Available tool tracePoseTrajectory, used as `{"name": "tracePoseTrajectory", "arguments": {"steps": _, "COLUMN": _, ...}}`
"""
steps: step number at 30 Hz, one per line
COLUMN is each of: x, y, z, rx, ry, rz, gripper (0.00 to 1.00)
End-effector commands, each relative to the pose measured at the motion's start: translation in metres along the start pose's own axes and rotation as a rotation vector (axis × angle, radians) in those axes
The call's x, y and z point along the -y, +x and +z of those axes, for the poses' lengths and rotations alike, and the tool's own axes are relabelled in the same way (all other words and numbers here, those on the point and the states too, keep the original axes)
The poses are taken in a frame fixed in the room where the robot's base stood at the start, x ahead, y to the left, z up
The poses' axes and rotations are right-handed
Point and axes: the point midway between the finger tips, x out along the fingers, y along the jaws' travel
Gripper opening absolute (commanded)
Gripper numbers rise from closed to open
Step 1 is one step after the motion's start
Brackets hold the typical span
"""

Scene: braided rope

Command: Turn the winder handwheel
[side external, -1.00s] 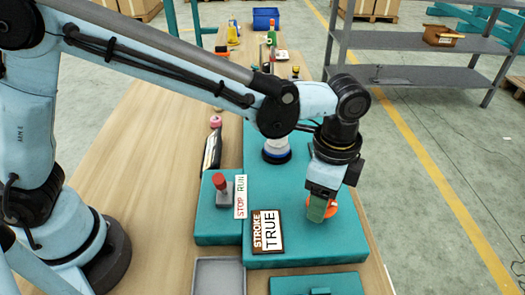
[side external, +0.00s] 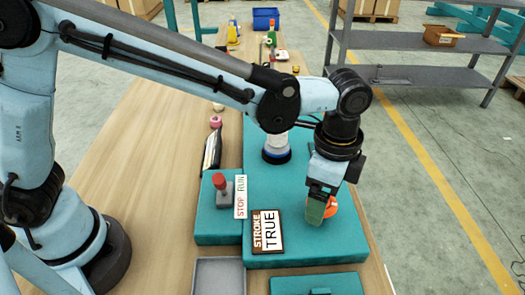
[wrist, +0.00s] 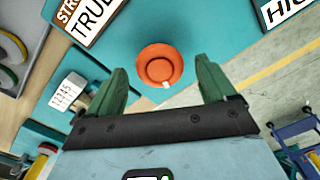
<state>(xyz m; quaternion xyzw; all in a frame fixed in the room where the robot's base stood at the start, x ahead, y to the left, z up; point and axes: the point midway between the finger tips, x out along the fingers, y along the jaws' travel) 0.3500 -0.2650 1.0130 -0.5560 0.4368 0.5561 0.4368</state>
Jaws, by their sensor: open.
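The orange round handwheel (wrist: 160,64) sits on the teal machine top in the wrist view, with a small pale knob on its lower rim. It also shows in the side view (side external: 332,206), partly hidden behind my gripper. My gripper (wrist: 168,84) is open, its two green fingers apart on either side of the lower part of the wheel as seen from the wrist. In the side view my gripper (side external: 316,215) points down over the wheel. I cannot tell whether the fingers touch it.
A STROKE TRUE sign (side external: 267,231) lies left of the wheel. A red-topped lever (side external: 222,188) stands by a STOP RUN label (side external: 240,197). A grey tray (side external: 218,275) is at the front.

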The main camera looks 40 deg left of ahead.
Motion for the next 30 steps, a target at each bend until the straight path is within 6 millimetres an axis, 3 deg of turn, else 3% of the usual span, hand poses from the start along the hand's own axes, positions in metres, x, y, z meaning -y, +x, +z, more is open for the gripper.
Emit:
{"name": "tracePoseTrajectory", "arguments": {"steps": 18, "x": 0.000, "y": -0.098, "z": 0.000, "rx": 0.000, "ry": 0.000, "rz": 0.000, "gripper": 0.84}}
{"name": "tracePoseTrajectory", "arguments": {"steps": 30, "x": 0.000, "y": -0.114, "z": 0.000, "rx": 0.000, "ry": 0.000, "rz": 0.000, "gripper": 0.84}}
